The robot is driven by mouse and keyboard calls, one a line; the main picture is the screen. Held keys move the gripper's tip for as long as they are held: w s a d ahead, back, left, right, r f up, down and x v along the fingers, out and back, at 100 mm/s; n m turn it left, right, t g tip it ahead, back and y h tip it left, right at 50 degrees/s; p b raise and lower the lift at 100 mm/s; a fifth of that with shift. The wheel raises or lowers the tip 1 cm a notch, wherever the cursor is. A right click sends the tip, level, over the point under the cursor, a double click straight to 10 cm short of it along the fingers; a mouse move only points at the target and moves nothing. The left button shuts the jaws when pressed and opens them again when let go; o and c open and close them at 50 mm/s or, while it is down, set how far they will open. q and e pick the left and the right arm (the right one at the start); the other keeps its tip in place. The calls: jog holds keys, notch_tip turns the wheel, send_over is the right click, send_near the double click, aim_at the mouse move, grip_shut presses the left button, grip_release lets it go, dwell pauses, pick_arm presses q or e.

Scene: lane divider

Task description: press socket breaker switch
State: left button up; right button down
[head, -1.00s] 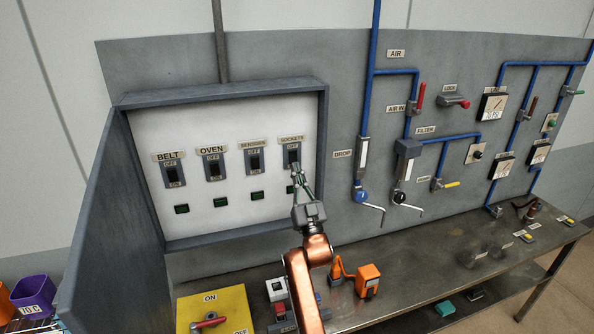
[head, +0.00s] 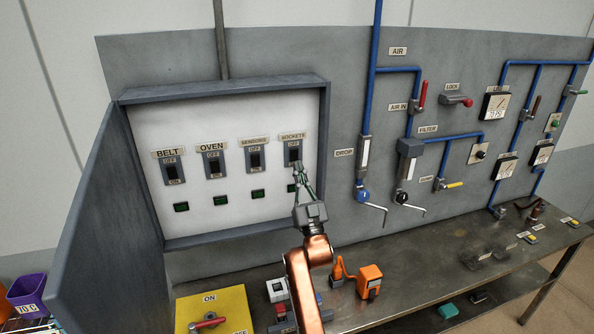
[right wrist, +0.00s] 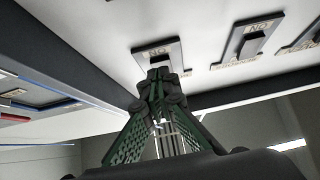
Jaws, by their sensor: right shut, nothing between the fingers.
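The sockets breaker switch (head: 293,146) is the rightmost of the row in the open grey cabinet, under a SOCKETS label (head: 293,135). OFF shows at its top; its lower part is hidden by my fingertips. My right gripper (head: 298,165) is shut and empty, its tips at the lower part of this switch. In the right wrist view, the shut fingertips (right wrist: 159,76) overlap the switch plate (right wrist: 145,52); I cannot tell whether they touch the lever. My left gripper is not in view.
Sensors (head: 255,157), oven (head: 214,162) and belt (head: 173,170) switches stand to the left, with small green indicators below. The cabinet's right side wall (head: 323,150) is close to my gripper. Pipes, valves and gauges cover the panel to the right. A metal bench (head: 420,255) lies below.

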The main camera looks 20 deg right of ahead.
pick_arm(q)
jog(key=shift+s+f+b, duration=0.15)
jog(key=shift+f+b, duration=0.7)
jog(key=shift+b, duration=0.1)
pick_arm(e)
jog(key=v, duration=1.2)
jog(key=shift+a+f+y, duration=0.2)
jog(key=shift+f+y, duration=0.1)
